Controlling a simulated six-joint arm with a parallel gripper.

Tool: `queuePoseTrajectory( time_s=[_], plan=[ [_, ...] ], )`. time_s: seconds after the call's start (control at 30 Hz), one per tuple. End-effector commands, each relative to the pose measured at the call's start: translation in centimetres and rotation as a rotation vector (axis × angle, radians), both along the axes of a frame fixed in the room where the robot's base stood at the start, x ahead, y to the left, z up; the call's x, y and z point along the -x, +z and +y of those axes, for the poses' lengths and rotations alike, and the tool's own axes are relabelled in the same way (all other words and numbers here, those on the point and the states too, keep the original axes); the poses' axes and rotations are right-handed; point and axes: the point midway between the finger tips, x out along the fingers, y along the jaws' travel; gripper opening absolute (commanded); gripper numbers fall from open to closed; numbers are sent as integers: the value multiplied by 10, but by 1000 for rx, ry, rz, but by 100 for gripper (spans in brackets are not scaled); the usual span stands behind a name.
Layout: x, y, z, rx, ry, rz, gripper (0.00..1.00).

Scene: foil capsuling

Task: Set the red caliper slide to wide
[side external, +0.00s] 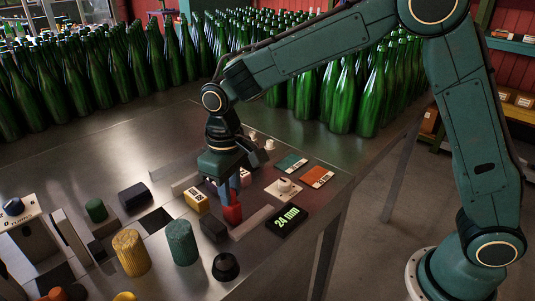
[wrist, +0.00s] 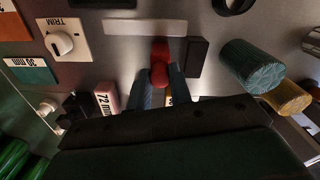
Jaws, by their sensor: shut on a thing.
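The red caliper slide (side external: 232,213) stands at the near end of my gripper (side external: 229,192), over the metal bench. In the wrist view the red slide (wrist: 160,50) sits between the tips of my two bluish fingers (wrist: 160,77), which are shut on it. A pale strip (side external: 252,221) runs beside the slide; it also shows in the wrist view (wrist: 145,27). A dark display (side external: 287,220) near the bench edge reads "24 mm". The fingers hide part of the slide, and I see no wide mark.
A dark block (side external: 213,228) stands close to the slide. A white TRIM knob plate (side external: 284,190) and teal and orange cards (side external: 291,164) lie right. Green bottles (side external: 370,100) crowd the back.

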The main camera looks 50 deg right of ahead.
Motion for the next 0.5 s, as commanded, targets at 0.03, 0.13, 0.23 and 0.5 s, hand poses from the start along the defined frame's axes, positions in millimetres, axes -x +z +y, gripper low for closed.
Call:
queuePoseTrajectory(
  time_s=[0.03, 0.13, 0.23, 0.5],
  plan=[
    [-1, 1, -11, -1, -7, -2, 0],
    [-1, 1, -30, 0, -7, -2, 0],
    [-1, 1, -46, 0, -7, -3, 0],
    [-1, 1, -56, 0, -3, -4, 0]
  ],
)
